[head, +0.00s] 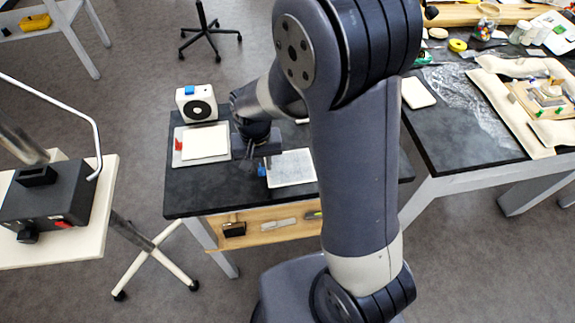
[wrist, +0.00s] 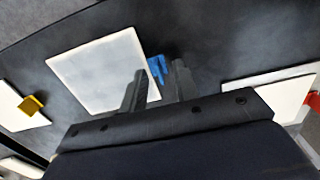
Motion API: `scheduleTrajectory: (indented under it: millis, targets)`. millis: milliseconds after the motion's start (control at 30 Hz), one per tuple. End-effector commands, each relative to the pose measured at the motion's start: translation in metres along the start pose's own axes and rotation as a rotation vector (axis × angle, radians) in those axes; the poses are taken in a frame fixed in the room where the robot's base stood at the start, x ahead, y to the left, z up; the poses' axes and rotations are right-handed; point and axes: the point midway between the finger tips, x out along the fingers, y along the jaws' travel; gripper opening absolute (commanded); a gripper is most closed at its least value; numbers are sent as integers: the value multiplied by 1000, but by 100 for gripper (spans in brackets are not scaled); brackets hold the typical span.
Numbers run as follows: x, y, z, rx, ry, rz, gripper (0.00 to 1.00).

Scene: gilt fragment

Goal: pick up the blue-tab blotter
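The blue-tab blotter is a pale grey-white sheet (head: 292,168) lying on the dark table, with its blue tab (head: 262,170) on its left edge. In the wrist view the sheet (wrist: 95,68) is left of centre and its blue tab (wrist: 157,68) sticks out to the right. My gripper (head: 252,164) is over the table by the tab, partly hidden by my arm in the head view. In the wrist view my gripper (wrist: 158,82) has two fingers apart, with the tab showing between and just beyond the tips. I cannot tell the height above it.
A red-tab blotter (head: 205,142) lies left of my gripper on a grey base. A yellow tab (wrist: 32,104) on another white sheet shows in the wrist view. A white device (head: 197,105) stands behind. A shelf (head: 262,236) with small tools is below the tabletop.

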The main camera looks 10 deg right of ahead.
Motion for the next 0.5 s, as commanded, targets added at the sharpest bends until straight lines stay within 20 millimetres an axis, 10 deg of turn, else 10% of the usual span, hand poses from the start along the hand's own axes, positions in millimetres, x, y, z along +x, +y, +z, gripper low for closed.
scheduleTrajectory:
  millis: [500]
  targets:
    - [0, 0, 0, 0, 1, 0, 5]
